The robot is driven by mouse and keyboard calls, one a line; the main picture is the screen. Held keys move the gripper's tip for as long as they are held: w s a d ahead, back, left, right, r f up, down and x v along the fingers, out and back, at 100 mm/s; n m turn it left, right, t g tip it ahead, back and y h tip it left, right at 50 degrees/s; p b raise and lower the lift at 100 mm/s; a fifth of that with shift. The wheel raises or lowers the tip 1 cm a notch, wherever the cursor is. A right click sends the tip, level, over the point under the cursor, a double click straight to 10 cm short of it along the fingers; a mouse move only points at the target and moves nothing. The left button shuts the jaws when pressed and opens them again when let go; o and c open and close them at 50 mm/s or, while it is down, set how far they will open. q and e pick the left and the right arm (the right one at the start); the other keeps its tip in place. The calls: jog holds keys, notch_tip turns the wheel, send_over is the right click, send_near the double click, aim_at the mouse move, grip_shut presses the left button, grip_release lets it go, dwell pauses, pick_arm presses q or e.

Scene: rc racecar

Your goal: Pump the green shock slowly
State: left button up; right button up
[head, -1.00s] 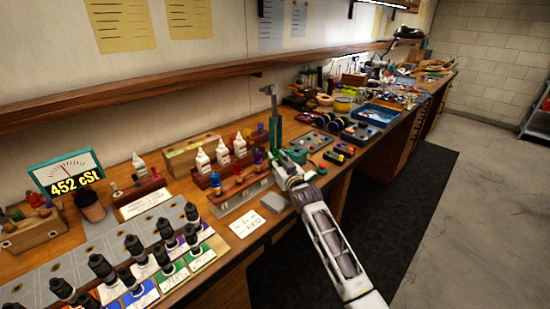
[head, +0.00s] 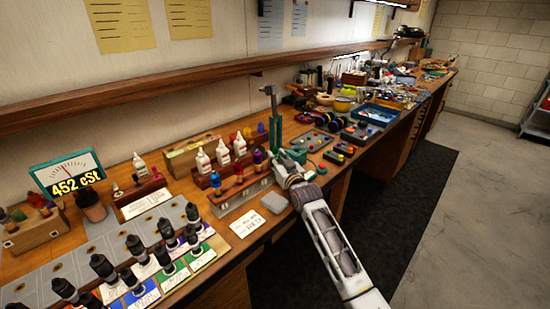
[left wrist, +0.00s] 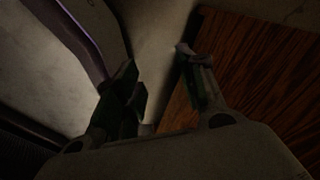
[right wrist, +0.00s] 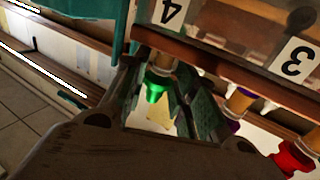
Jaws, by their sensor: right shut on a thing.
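The green shock (right wrist: 154,91) shows in the right wrist view between the fingers of my right gripper (right wrist: 160,100), under the stand label "4". My right gripper is shut on it. In the head view my right gripper (head: 279,164) is at the right end of the shock stand (head: 240,198) and hides the green shock. Red (head: 239,171) and purple (head: 257,157) shocks stand to its left; they also show in the right wrist view. My left gripper (left wrist: 163,80) is open and empty beside a wooden surface.
A meter (head: 68,172) at the left reads "452 cSt". White bottles (head: 222,152) stand behind the stand, and several dark-capped bottles (head: 135,245) stand at the front left. A tall green post tool (head: 274,120) rises just behind my right gripper. A white card (head: 247,223) lies in front.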

jog(key=shift+r+p, duration=0.35)
jog(key=shift+r, duration=0.1)
dwell(0.6)
dwell(0.4)
jog(key=o, duration=1.1)
jog(key=shift+s, duration=0.1)
jog(key=v, duration=1.1)
jog(key=shift+s+d, duration=0.2)
jog(key=shift+s, duration=0.15)
jog(key=shift+f, duration=0.15)
